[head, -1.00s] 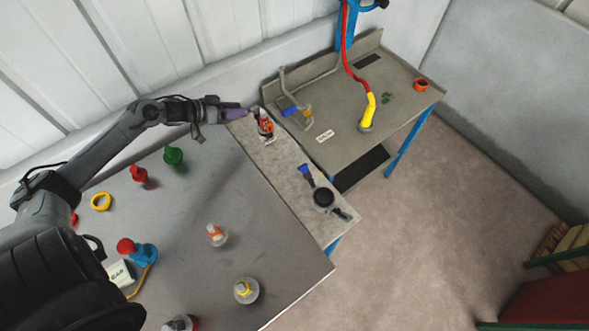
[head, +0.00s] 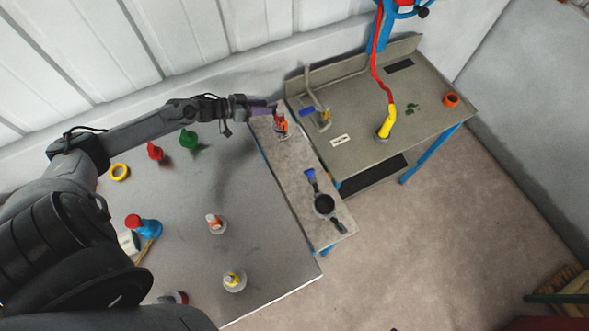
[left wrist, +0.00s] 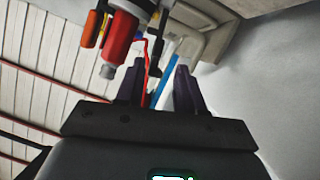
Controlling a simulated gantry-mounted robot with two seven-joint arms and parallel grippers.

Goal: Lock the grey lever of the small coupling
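The small coupling (head: 281,124) is red, white and orange and stands at the far end of the narrow grey shelf (head: 300,165). It also shows at the top of the left wrist view, with a red cylinder (left wrist: 120,38) and an orange lever (left wrist: 90,28). A dark grey lever-like piece (left wrist: 155,52) lies just beyond the gap between my left fingertips; I cannot tell whether it touches them. My left gripper (head: 268,108) comes from the left, close beside the coupling. Its two purple fingers (left wrist: 160,68) are apart, with nothing clearly held. My right gripper is not in view.
A second fitting with black and blue handles (head: 324,204) lies at the shelf's near end. A yellow-ended red hose (head: 386,122) and a blue-handled valve (head: 308,112) are on the right bench. Several coloured fittings stand on the left table (head: 250,230).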

